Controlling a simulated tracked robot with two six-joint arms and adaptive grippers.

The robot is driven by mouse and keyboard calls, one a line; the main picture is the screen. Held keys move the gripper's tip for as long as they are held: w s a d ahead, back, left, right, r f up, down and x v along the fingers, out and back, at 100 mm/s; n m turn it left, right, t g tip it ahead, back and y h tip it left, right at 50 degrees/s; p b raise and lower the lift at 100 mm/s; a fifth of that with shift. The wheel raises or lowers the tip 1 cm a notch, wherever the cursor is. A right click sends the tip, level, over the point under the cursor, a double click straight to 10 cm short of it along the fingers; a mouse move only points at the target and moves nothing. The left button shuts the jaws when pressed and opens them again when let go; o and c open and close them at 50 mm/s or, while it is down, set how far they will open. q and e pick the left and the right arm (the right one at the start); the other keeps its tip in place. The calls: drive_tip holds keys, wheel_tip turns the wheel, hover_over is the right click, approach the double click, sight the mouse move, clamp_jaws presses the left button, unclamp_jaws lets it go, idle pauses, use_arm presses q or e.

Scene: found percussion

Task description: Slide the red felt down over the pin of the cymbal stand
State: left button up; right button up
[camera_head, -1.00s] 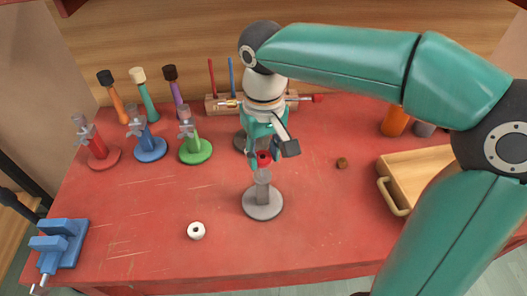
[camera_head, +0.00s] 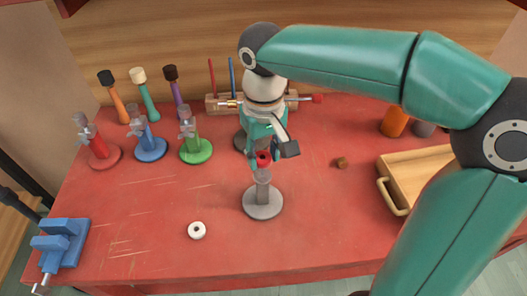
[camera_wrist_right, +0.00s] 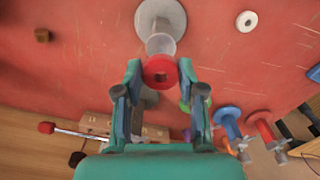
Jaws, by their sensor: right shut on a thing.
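The red felt (camera_head: 263,160) is a small ring gripped between the fingertips of my right gripper (camera_head: 265,157). In the right wrist view the felt (camera_wrist_right: 160,71) shows its round hole, with a fingertip at each side. The grey cymbal stand (camera_head: 263,203) has a round base and an upright post directly below the felt in the head view. In the wrist view the stand (camera_wrist_right: 160,18) lies just beyond the felt, roughly in line with it. The pin is not clearly visible, and I cannot tell whether it is inside the hole. My left gripper is not in view.
A white ring (camera_head: 197,230) lies front left of the stand. Red, blue and green stands (camera_head: 197,151) are at the left, with mallets behind. A wooden rack (camera_head: 222,104) is at the back.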

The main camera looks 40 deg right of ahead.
sight(263, 168)
drive_tip(key=shift+f+b, duration=1.75)
drive_tip(key=shift+f, duration=0.6)
drive_tip(key=o, duration=0.8)
drive_tip(key=shift+r, duration=0.1)
drive_tip(key=shift+c, duration=0.2)
wheel_tip(263, 168, up, 12)
